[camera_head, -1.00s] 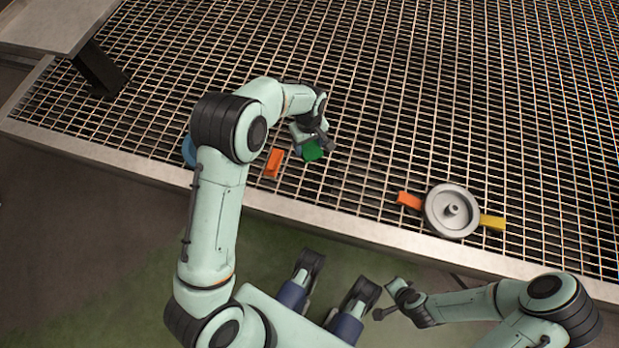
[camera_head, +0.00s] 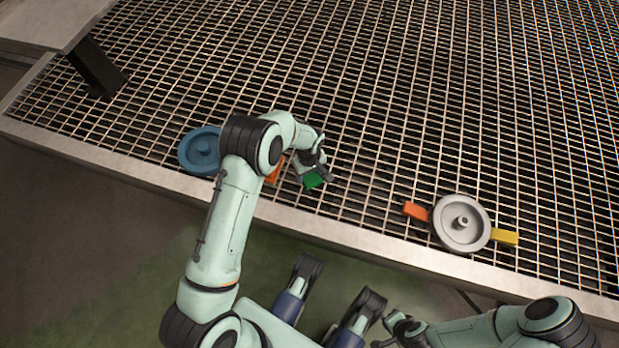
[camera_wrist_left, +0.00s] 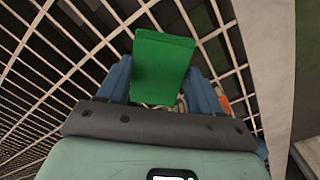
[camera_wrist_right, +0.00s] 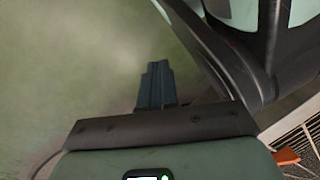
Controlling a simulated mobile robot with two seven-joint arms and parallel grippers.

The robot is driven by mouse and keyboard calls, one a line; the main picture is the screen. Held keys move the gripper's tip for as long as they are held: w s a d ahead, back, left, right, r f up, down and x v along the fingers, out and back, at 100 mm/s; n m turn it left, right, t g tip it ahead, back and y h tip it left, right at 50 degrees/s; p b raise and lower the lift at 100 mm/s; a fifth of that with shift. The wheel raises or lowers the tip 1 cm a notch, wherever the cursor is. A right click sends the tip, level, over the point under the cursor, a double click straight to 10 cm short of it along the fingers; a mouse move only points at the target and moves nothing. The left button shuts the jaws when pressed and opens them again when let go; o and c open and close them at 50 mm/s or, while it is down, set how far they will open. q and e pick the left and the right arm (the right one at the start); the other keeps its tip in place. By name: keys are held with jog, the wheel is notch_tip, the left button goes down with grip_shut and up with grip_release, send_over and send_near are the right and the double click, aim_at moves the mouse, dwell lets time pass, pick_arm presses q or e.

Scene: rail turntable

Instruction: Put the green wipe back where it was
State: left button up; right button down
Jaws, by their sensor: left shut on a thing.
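The green wipe (camera_head: 313,180) is a small flat green block. My left gripper (camera_head: 308,172) is shut on it, over the grating near its front edge. In the left wrist view the green wipe (camera_wrist_left: 162,66) stands out between the two blue-grey fingers (camera_wrist_left: 160,90); I cannot tell if it touches the grating. My right gripper (camera_wrist_right: 155,85) has its fingers together with nothing between them, away from the grating. A grey wheel (camera_head: 461,235) lies on the grating at the right, with an orange wipe (camera_head: 415,210) at its left and a yellow wipe (camera_head: 505,237) at its right.
A blue wheel (camera_head: 200,152) lies on the grating at the left, partly behind my left arm. Another orange block (camera_head: 273,172) is partly hidden beside my left gripper. The grating (camera_head: 400,90) is clear beyond. A pale rim (camera_head: 330,230) bounds its front edge.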

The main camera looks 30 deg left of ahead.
aim_at(309, 176)
pick_arm(q)
jog(key=shift+f+b, duration=0.5)
jog(key=shift+f, duration=1.45)
pick_arm(e)
jog(key=shift+s+d+f+g, duration=0.1)
jog(key=shift+s+f+g, duration=0.1)
jog(key=shift+s+f, duration=0.3)
jog(key=shift+s+d+f+g, duration=0.1)
jog(key=shift+s+f+g, duration=0.1)
jog(key=shift+s, duration=0.45)
pick_arm(q)
jog(key=shift+f, duration=0.15)
jog(key=o, duration=0.9)
jog(key=shift+o, duration=0.2)
pick_arm(e)
jog(key=shift+s+f, duration=0.15)
jog(key=shift+s, duration=0.05)
pick_arm(q)
notch_tip(309, 176, up, 12)
jog(key=p, duration=0.3)
jog(key=shift+s+r, duration=0.1)
jog(key=shift+r, duration=0.1)
pick_arm(e)
jog(key=w+a+r+t, duration=0.1)
jog(key=w+r+t, duration=0.1)
jog(key=w+r, duration=0.3)
jog(key=shift+w+r+t, duration=0.15)
jog(key=shift+w+t, duration=0.15)
jog(key=shift+w, duration=0.7)
jog(key=shift+s, duration=0.1)
